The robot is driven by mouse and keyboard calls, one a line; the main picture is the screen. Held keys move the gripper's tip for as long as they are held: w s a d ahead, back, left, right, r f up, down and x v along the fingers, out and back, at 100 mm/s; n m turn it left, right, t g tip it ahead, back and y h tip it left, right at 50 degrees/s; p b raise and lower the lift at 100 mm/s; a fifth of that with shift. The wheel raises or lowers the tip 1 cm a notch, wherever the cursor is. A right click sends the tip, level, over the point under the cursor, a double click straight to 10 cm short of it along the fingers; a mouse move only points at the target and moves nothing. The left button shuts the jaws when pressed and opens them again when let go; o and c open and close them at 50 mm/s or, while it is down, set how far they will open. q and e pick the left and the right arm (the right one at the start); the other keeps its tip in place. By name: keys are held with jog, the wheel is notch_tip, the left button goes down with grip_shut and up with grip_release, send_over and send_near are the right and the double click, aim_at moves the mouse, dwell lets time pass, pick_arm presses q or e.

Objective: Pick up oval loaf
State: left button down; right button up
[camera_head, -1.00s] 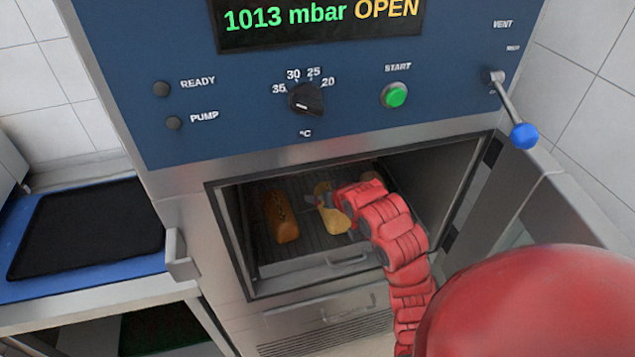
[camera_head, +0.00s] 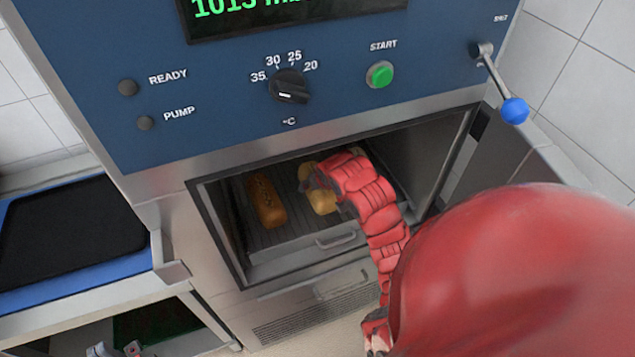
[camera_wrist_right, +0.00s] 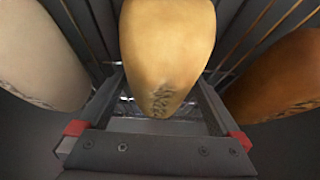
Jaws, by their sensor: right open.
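A tan oval loaf (camera_head: 322,200) lies on the rack in the open oven chamber, partly hidden by my right arm. In the right wrist view the oval loaf (camera_wrist_right: 165,45) is between the two fingers of my right gripper (camera_wrist_right: 162,95). The fingers are spread, with gaps at the loaf's narrow end, and do not visibly clamp it. In the head view my right gripper (camera_head: 308,184) is mostly hidden at the loaf. My left gripper (camera_head: 116,349) shows only its tips at the bottom left edge, apart and empty, far from the loaf.
A brown loaf (camera_head: 266,201) lies left of the oval loaf; it shows at right in the wrist view (camera_wrist_right: 275,75). A pale loaf (camera_wrist_right: 40,55) lies on the other side. The chamber frame surrounds my right arm. A black tray (camera_head: 70,232) rests on the left counter.

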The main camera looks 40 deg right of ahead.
jog(key=shift+c, duration=0.2)
jog(key=c, duration=1.3)
